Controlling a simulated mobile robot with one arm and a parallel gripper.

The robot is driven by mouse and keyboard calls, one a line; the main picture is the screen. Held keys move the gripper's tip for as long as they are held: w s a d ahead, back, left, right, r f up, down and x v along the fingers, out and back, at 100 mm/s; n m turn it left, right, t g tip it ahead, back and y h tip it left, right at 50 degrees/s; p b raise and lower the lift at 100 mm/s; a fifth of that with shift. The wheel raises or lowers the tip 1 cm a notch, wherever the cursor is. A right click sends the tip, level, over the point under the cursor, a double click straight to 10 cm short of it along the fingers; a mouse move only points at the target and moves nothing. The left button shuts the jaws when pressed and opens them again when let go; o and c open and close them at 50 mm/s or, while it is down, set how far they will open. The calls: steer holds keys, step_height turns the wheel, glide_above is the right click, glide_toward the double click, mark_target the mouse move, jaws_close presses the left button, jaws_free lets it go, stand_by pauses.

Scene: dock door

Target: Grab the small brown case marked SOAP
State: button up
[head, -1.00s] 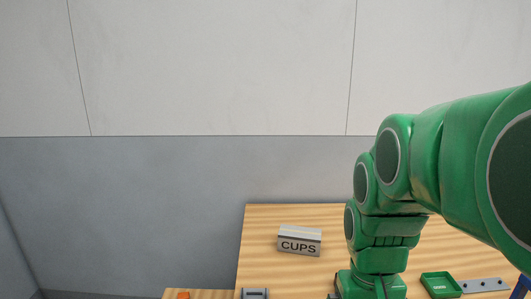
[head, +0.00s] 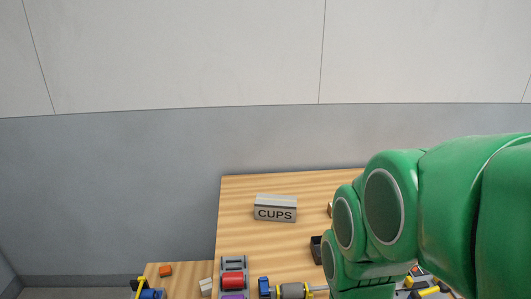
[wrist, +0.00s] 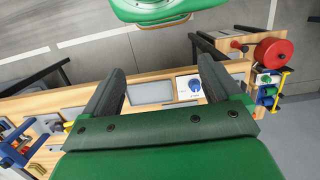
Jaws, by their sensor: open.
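No case with a readable SOAP label shows in either view. A grey box marked CUPS (head: 275,208) stands on the wooden table. A small brown thing (head: 330,209) shows to its right, mostly hidden behind my green arm; I cannot read any mark on it. My gripper (wrist: 160,72) is open and empty in the wrist view, above the edge of a wooden bench. In the head view my gripper is hidden or out of frame.
The wooden table (head: 240,188) stands near a grey wall. A dark bin (head: 316,249), a grey rack with a red roll (head: 233,280) and an orange block (head: 165,270) are on the wood. A red disc (wrist: 275,53) is at right in the wrist view.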

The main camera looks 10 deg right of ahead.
steer(key=w+d+r, duration=0.2)
steer(key=w+d, duration=0.1)
steer(key=w, duration=1.4)
steer(key=w+d+r, duration=0.1)
steer(key=w+d, duration=0.3)
steer(key=w, duration=1.3)
steer(key=shift+t, duration=0.9)
steer(key=w+d+f, duration=0.4)
steer(key=w+f, duration=0.1)
steer(key=w, duration=0.3)
steer(key=w+d+f, duration=0.5)
steer(key=w, duration=0.4)
steer(key=w+d+f, duration=0.5)
steer(key=w, duration=0.4)
steer(key=shift+w+f, duration=0.15)
steer(key=shift+f, duration=0.15)
steer(key=shift+w+d+f, duration=0.25)
steer(key=shift+d+f, duration=0.05)
steer(key=shift+f, duration=0.35)
steer(key=shift+s+d+f, duration=0.1)
steer(key=shift+s+f, duration=0.05)
steer(key=shift+f, duration=1.7)
steer(key=shift+s+d+f, duration=0.1)
steer(key=shift+f, duration=1.7)
steer(key=c, duration=1.1)
steer(key=shift+r, duration=0.1)
